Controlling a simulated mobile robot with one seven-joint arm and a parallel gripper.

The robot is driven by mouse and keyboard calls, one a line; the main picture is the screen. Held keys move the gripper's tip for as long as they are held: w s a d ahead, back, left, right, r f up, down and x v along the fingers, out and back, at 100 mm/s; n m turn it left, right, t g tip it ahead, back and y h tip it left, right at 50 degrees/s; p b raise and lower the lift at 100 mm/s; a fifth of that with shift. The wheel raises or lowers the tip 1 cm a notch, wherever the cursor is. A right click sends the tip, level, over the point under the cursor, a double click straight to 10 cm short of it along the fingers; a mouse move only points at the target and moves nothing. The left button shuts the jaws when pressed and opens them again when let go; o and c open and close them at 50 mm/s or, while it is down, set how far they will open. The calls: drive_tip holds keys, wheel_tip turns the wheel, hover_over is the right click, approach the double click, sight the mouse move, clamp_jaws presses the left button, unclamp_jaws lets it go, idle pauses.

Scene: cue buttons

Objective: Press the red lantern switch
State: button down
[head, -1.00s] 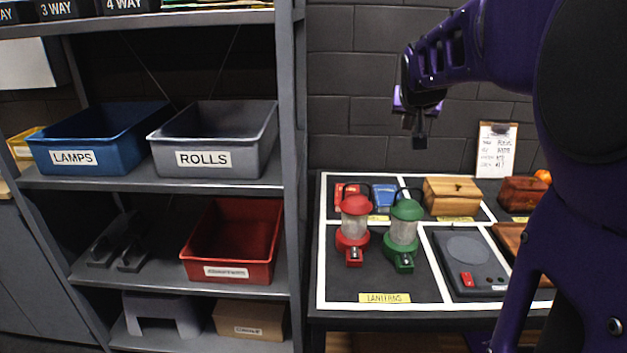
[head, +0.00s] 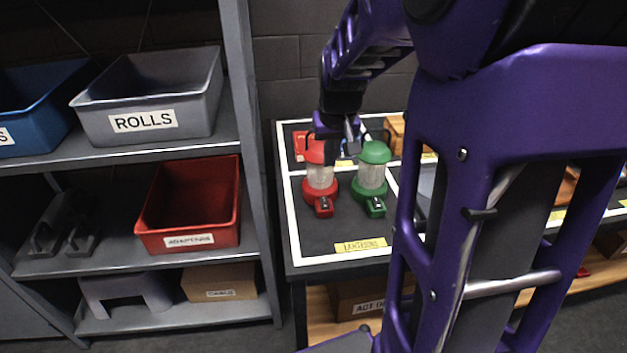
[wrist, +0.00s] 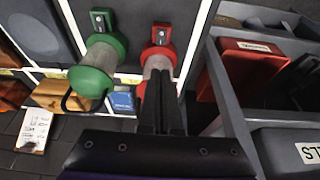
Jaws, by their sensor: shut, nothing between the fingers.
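The red lantern (head: 319,172) stands upright on the black table section, with a clear body and a small switch (head: 323,205) on its red front block. The green lantern (head: 371,175) stands just to its right. My gripper (head: 350,136) is shut and empty, above and behind the lanterns in the head view, near the tops. In the wrist view my gripper (wrist: 160,85) overlaps the red lantern (wrist: 158,58), hiding part of its top. The red lantern's switch (wrist: 160,36) shows clear beyond the fingertips. I cannot tell whether the fingers touch the lantern.
A shelf with bins stands left of the table, including a red bin (head: 187,207) and a grey ROLLS bin (head: 150,98). The LANTERNS label (head: 361,244) lies at the table's front. A wooden box (wrist: 57,95) and a blue item (wrist: 122,101) sit behind the lanterns.

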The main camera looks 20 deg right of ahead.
sight(324, 199)
drive_tip(key=b+x, duration=0.1)
drive_tip(key=x, duration=0.8)
drive_tip(key=b+x, duration=0.1)
drive_tip(key=x, duration=0.4)
drive_tip(key=shift+s+a+f+b, duration=0.1)
drive_tip(key=shift+s+b, duration=0.2)
drive_tip(key=shift+s, duration=0.1)
drive_tip(key=shift+p, duration=0.45)
drive_tip(key=shift+w+f+g, duration=0.1)
drive_tip(key=shift+f+g, duration=0.15)
drive_tip(key=shift+g, duration=0.05)
drive_tip(key=shift+s+a, duration=0.15)
drive_tip(key=shift+s, duration=0.75)
